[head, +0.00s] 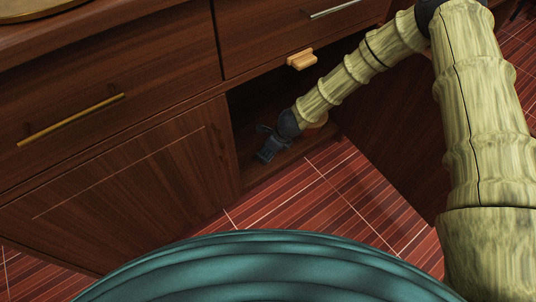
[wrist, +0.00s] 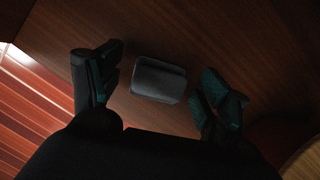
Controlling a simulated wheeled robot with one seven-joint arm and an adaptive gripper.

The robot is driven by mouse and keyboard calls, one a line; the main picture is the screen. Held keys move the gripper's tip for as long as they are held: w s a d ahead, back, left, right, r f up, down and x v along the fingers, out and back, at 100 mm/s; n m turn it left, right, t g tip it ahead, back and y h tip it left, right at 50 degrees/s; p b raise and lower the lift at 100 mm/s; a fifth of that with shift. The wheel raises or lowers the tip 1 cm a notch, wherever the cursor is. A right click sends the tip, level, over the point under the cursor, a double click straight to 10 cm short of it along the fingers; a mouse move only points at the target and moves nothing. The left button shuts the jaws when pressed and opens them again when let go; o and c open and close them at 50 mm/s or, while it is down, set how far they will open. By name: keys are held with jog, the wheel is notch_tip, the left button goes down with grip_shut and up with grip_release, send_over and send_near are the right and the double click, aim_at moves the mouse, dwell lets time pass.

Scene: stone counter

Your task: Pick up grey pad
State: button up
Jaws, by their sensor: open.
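The grey pad (wrist: 158,80) is a small dark grey block with rounded corners. In the wrist view it lies on a brown wooden surface, between and a little beyond my fingertips. My gripper (wrist: 160,82) is open, with one finger on each side of the pad and a gap visible on both sides. Nothing is held. In the head view my gripper (head: 266,150) is dark and reaches into the open lower cabinet. The pad cannot be made out in the head view.
The open cabinet compartment (head: 250,108) is dark inside. A closed cabinet door (head: 120,185) is on its left, and drawers with handles (head: 70,120) are above. A light wooden block-like piece (head: 301,59) is at the compartment's top edge. A round tan edge (wrist: 304,160) shows at lower right.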

jog(key=shift+c, duration=0.4)
jog(key=c, duration=1)
jog(key=shift+o, duration=0.2)
jog(key=shift+r, duration=0.1)
jog(key=shift+r+p, duration=0.5)
notch_tip(320, 180, up, 3)
jog(key=shift+f+p, duration=0.1)
jog(key=shift+p, duration=1.05)
jog(key=s+r+p, duration=0.1)
jog(key=s+p, duration=0.4)
jog(key=s, duration=1.1)
jog(key=shift+d, duration=0.35)
